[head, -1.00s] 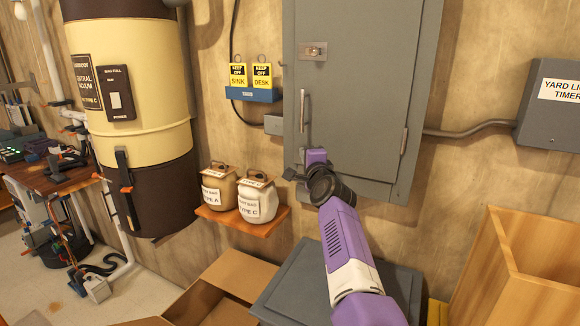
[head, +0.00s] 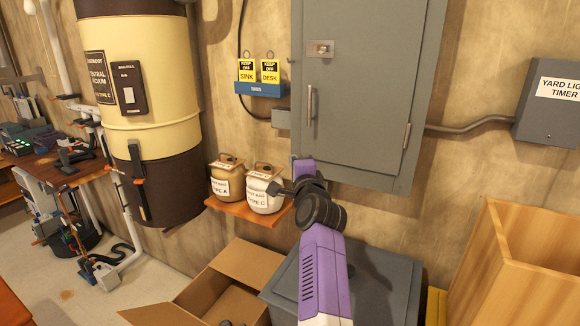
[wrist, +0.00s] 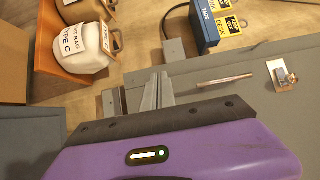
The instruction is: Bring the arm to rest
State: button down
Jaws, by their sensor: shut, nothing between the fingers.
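My arm (head: 323,265), purple and white with dark joints, reaches up from the bottom of the head view. My gripper (head: 277,188) is at its far end, pointing left, just beside the jar labelled type C and below the grey wall cabinet. The fingers also show in the wrist view (wrist: 157,90), shut with nothing between them. In that view, the grey cabinet door lies beyond and right of the fingers. I cannot tell how far the fingertips are from the jar or wall.
Two lidded jars, type A (head: 227,177) and type C (head: 260,192), stand on a small orange shelf (head: 236,212). The grey cabinet (head: 365,90) hangs above. Below are an open cardboard box (head: 190,297) and a grey chest (head: 385,285). A wooden bin (head: 535,265) stands at right.

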jog(key=s+d+r+n+t+h, duration=0.2)
jog(key=s+d+r+n+t, duration=0.15)
jog(key=s+d+r, duration=0.2)
jog(key=s+d+f+n, duration=0.4)
jog(key=s+f+n, duration=0.15)
jog(key=s, duration=0.35)
jog(key=s+d+f+n, duration=0.4)
jog(key=s+f, duration=0.3)
jog(key=s, duration=0.2)
jog(key=s+d+f+n+g, duration=0.1)
jog(key=s+f, duration=0.3)
jog(key=s, duration=1.1)
jog(key=s+d+f+n+g, duration=0.1)
jog(key=s+f+g, duration=0.2)
jog(key=s, duration=1.2)
jog(key=s+d+f+n+g+h, duration=0.1)
jog(key=s+f, duration=0.4)
jog(key=s, duration=1)
jog(key=shift+s+d+f+g, duration=0.25)
jog(key=shift+d+f+g, duration=0.15)
jog(key=shift+g, duration=0.35)
